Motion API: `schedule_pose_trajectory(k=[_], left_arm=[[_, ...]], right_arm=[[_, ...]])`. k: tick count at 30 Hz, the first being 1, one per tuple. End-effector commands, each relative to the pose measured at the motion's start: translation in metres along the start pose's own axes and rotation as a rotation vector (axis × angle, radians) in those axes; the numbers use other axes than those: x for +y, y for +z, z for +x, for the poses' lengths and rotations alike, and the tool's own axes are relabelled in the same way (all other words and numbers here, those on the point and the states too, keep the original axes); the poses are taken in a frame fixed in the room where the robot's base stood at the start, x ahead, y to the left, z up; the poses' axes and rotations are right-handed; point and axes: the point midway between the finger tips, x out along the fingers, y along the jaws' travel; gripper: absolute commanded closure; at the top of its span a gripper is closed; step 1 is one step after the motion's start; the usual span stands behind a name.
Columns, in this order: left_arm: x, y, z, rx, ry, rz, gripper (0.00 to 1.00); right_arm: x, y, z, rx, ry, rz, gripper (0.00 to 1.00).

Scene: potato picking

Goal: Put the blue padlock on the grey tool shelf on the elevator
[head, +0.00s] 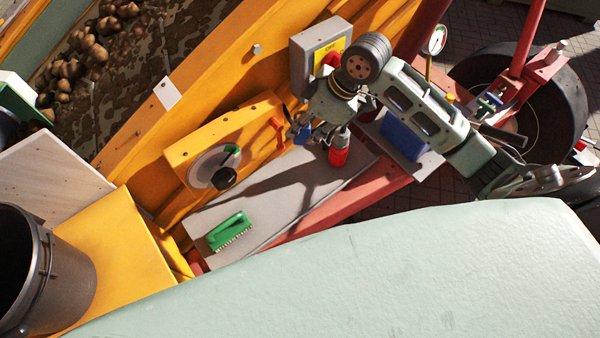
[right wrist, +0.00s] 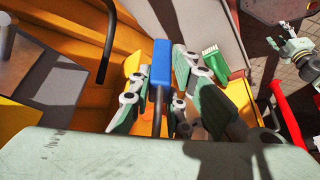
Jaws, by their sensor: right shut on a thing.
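The blue padlock (head: 303,134) is between the fingers of my right gripper (head: 303,127), just off the upper edge of the grey shelf. In the right wrist view the padlock (right wrist: 161,65) shows as a blue block between the shut fingers (right wrist: 160,97). The grey tool shelf (head: 290,205) slopes across the middle of the head view, with the gripper's shadow on it. I cannot tell the exact gap between padlock and shelf. What looks like my left gripper (right wrist: 294,46) shows small at the right wrist view's top right; its jaws are unclear.
A green brush (head: 229,232) lies at the shelf's lower end, and a red cylinder (head: 338,152) stands near its upper end. A yellow panel with a black knob (head: 223,178) and a grey switch box (head: 318,50) border it. The shelf's middle is bare.

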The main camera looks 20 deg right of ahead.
Motion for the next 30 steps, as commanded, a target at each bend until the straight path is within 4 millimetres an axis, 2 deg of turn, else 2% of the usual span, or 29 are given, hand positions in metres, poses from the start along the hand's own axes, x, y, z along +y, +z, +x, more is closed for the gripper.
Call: schedule_pose_trajectory(k=[3,15,18,23,30], left_arm=[[-0.001,0.001,0.002,0.000,-0.002,-0.002,0.46],[-0.010,0.003,0.006,-0.002,-0.012,-0.006,0.46],[-0.010,0.003,0.007,-0.003,-0.012,-0.006,0.46],[-0.010,0.003,0.007,-0.003,-0.012,-0.006,0.46],[-0.009,0.003,0.011,-0.003,-0.011,-0.003,0.46]], right_arm=[[-0.002,0.015,0.032,-0.001,-0.004,0.004,1.00],[-0.003,0.058,0.125,0.000,-0.002,0.004,1.00],[-0.002,0.065,0.139,-0.001,0.001,0.001,1.00],[-0.002,0.069,0.150,0.001,0.002,0.000,1.00],[-0.003,0.084,0.180,0.000,0.001,0.001,1.00]])
